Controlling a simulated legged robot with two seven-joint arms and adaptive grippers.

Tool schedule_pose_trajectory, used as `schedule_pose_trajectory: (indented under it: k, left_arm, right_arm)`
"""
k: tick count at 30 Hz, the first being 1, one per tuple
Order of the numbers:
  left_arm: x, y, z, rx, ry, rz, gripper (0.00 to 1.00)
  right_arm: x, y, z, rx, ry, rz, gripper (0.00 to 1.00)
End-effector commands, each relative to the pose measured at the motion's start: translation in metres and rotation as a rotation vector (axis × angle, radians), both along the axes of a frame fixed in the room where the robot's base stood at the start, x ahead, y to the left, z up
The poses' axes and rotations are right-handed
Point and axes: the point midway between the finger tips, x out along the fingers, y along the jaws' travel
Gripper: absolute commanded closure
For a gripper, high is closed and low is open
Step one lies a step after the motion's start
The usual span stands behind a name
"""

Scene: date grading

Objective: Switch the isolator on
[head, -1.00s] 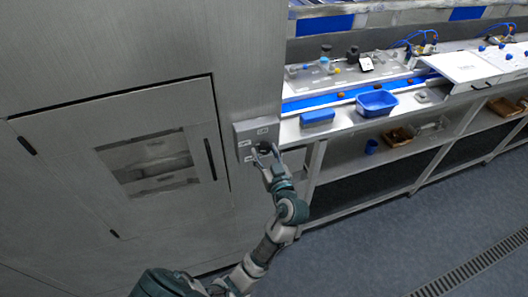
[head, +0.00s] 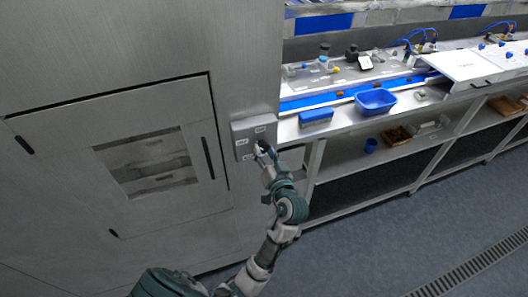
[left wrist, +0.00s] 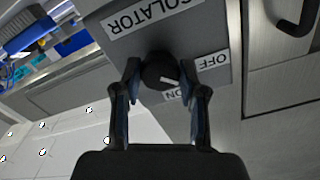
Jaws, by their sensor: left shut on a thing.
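The isolator is a grey box (head: 243,148) with white labels on the steel cabinet's right edge. In the left wrist view, its grey plate (left wrist: 222,22) carries an ISOLATOR label (left wrist: 146,14), an OFF label (left wrist: 212,63) at right and an ON label (left wrist: 179,94) below. The round black knob (left wrist: 158,70) has a white mark, which appears to point between OFF and ON. My left gripper (head: 262,150) is shut on the knob, one finger on each side; it also shows in the left wrist view (left wrist: 162,84). My right gripper is out of view.
The cabinet door (head: 60,150) with its window and dark handle is left of the box. A bench at right holds a blue bin (head: 376,102) and a blue block (head: 316,116). Open floor (head: 390,245) lies below the bench.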

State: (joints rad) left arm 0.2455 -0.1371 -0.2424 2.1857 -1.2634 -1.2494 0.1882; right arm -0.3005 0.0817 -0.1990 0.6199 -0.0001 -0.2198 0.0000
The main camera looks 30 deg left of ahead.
Motion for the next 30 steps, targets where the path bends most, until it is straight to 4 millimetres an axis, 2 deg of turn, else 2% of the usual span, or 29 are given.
schedule_pose_trajectory:
  k: [18,30]
  left_arm:
    - [0.0023,-0.0034,0.0015,0.37,0.425,-0.01,0.93]
    - [0.0029,-0.0041,0.0003,0.516,0.598,-0.011,0.93]
  right_arm:
    - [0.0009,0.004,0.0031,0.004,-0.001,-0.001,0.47]
    - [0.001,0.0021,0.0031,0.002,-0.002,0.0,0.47]
